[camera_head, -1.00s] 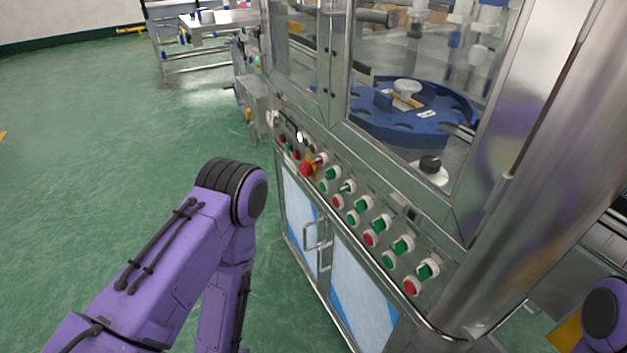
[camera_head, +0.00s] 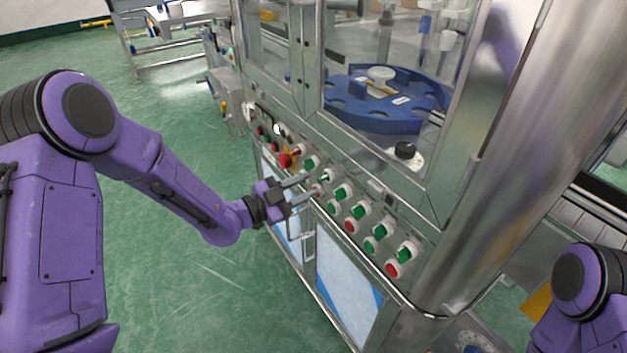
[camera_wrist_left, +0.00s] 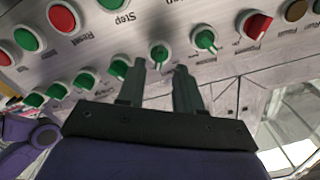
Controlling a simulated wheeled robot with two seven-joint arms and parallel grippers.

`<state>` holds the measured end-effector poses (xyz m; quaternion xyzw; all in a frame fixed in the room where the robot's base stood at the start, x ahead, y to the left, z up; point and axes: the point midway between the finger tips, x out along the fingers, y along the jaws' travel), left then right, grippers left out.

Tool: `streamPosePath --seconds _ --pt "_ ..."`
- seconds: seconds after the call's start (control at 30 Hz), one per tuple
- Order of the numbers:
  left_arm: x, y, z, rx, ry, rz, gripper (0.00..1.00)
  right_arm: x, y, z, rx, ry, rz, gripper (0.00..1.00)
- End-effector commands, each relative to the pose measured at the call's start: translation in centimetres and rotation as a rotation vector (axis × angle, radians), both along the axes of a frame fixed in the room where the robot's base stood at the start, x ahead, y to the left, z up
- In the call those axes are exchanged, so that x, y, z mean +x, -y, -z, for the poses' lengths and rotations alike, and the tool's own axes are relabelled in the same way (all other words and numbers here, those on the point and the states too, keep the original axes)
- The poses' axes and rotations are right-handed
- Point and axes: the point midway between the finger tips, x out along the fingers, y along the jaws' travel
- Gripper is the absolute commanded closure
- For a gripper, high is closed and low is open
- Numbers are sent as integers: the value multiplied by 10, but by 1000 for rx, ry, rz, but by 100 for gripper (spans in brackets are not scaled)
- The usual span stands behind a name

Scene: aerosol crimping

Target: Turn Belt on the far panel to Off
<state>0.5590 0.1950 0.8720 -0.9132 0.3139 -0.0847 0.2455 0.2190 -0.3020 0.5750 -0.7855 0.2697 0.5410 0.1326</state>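The control panel (camera_head: 376,216) on the machine's front carries rows of green selector knobs and red and green buttons. My left gripper (camera_head: 312,183) is at the panel's middle, fingers apart and pointing at it. In the left wrist view the panel appears upside down, and a green knob (camera_wrist_left: 159,54) shows between the open fingertips (camera_wrist_left: 161,70). I cannot tell whether the fingers touch it. Another green knob (camera_wrist_left: 205,40) is to its right and one (camera_wrist_left: 119,67) to its left. The word Belt is not readable on any label. My right gripper is out of view.
A red emergency-stop knob (camera_head: 285,160) sticks out left of my left gripper. Metal door handles (camera_head: 303,234) project below the panel. Glass and a steel frame rise above it, enclosing a blue turntable (camera_head: 385,105). Green floor (camera_head: 215,290) is clear at the lower left.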

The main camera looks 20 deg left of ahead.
Motion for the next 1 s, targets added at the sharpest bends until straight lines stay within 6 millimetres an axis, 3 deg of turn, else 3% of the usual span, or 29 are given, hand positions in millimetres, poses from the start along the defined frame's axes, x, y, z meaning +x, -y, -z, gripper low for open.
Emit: streamPosePath --seconds 0.2,0.47,0.6,1.0 --pt "21 17 0 0 -2 0 65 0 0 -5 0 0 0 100" --pt "24 19 1 -1 -2 0 65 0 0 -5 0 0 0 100" --pt "24 19 1 -1 -2 0 100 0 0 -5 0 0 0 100" --pt "23 19 0 -30 -25 0 100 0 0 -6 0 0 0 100"
